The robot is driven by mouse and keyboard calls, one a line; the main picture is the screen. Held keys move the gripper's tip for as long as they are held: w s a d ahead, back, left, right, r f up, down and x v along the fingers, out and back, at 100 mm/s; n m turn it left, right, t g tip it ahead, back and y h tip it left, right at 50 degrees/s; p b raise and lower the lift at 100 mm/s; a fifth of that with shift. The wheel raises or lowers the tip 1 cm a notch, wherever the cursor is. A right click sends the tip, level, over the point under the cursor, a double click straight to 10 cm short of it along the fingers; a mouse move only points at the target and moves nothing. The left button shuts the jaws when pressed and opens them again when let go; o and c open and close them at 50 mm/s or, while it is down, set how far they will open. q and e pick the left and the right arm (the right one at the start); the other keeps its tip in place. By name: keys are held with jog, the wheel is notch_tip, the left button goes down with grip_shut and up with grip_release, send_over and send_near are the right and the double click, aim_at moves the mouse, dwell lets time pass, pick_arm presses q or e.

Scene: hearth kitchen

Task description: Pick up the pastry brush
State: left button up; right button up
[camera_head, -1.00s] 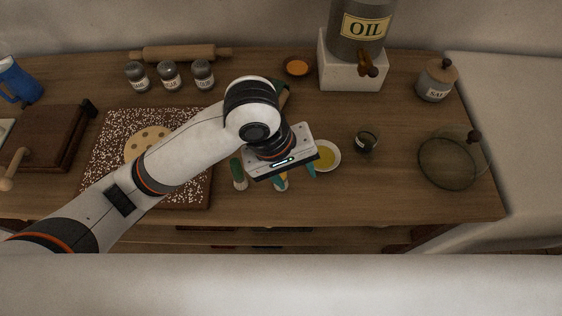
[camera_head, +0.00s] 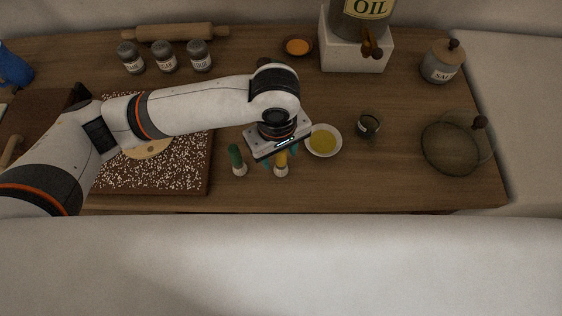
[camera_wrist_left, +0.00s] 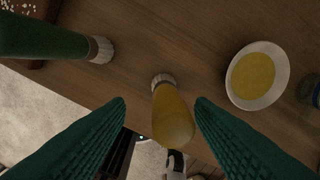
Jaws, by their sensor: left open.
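A brush-like tool with a yellow handle (camera_head: 281,167) and a pale ridged lower end stands near the table's front edge. I take it for the pastry brush. In the left wrist view its handle (camera_wrist_left: 174,118) lies between the two teal fingers. My left gripper (camera_head: 280,158) is open over it, one finger on each side; I cannot tell whether they touch it. A similar green-handled tool (camera_head: 236,158) stands to the left, outside the fingers; it also shows in the left wrist view (camera_wrist_left: 45,40). My right gripper is not in view.
A white dish of yellow liquid (camera_head: 334,148) stands close to the gripper's right, with a small dark glass (camera_head: 368,126) beyond it. A speckled board (camera_head: 185,175) is at left. Spice jars (camera_head: 165,58) stand behind my arm.

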aim_at(281, 160)
pick_arm(q)
jog(key=f, duration=0.4)
jog(key=shift+w+d+f, duration=0.2)
jog(key=shift+w+f, duration=0.05)
jog(key=shift+w, duration=0.05)
jog(key=shift+c, duration=0.2)
